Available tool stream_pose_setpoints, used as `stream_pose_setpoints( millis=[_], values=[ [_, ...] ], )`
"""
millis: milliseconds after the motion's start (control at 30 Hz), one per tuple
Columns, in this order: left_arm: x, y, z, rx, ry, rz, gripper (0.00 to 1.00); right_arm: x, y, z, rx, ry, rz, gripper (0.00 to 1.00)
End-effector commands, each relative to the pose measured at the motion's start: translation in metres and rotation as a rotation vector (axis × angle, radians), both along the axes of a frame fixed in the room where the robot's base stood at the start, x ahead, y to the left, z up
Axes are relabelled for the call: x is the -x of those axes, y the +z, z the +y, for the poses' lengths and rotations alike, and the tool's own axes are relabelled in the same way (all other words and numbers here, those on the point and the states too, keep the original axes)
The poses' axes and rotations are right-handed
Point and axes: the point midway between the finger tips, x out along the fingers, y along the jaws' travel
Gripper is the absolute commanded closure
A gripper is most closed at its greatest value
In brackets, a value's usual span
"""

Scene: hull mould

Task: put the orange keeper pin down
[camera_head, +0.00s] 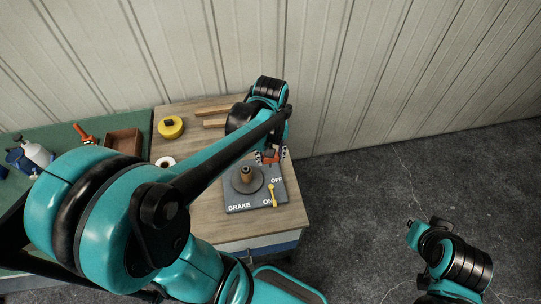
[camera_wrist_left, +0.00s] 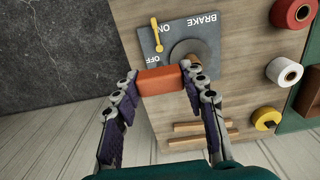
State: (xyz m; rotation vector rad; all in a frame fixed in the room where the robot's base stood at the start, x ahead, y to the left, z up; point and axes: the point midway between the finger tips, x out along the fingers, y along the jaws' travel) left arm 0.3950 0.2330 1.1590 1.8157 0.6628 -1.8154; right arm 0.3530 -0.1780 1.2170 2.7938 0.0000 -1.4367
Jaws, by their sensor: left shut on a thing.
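My left gripper (camera_head: 270,157) is shut on the orange keeper pin (camera_head: 271,154), at the far right edge of the grey brake board (camera_head: 238,206). In the left wrist view the pin (camera_wrist_left: 161,80) shows as an orange block between the two fingers of the gripper (camera_wrist_left: 160,84). The board carries a round dark disc with a brown upright peg (camera_head: 246,174) and a yellow lever (camera_head: 271,194) by the ON and OFF marks. I cannot tell whether the pin touches the board. My right arm is at the lower right; its fingers do not show.
The wooden table (camera_head: 207,216) also holds two wooden strips (camera_head: 214,123), a yellow roll (camera_head: 171,127) and a white roll (camera_head: 165,162). A green bench top (camera_head: 66,136) at left bears a brown box (camera_head: 124,141), an orange-handled tool and bottles. A panelled wall stands behind.

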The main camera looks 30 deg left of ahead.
Motion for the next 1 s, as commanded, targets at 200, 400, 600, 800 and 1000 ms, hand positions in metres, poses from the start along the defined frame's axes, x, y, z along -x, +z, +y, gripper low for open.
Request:
stream_pose_setpoints(
  millis=[200, 400, 600, 800, 1000],
  values=[
    [0.0, 0.001, 0.0, 0.0, 0.0, 0.0, 0.82, 0.0, 0.0, 0.0, 0.0, 0.0, 0.0, 1.0],
    [0.0, 0.001, 0.0, 0.0, 0.0, 0.0, 0.82, 0.0, 0.0, 0.0, 0.0, 0.0, 0.0, 1.0],
    [-0.021, -0.012, 0.013, 0.0, 0.003, 0.0, 0.82, 0.0, -0.016, 0.0, 0.0, 0.0, 0.0, 1.0],
    [-0.074, -0.046, 0.05, 0.0, 0.005, 0.0, 0.82, 0.0, -0.054, 0.0, 0.0, 0.0, 0.0, 1.0],
    [-0.127, -0.086, 0.098, 0.0, 0.005, 0.0, 0.82, 0.0, -0.091, 0.0, 0.0, 0.0, 0.0, 1.0]
  ],
)
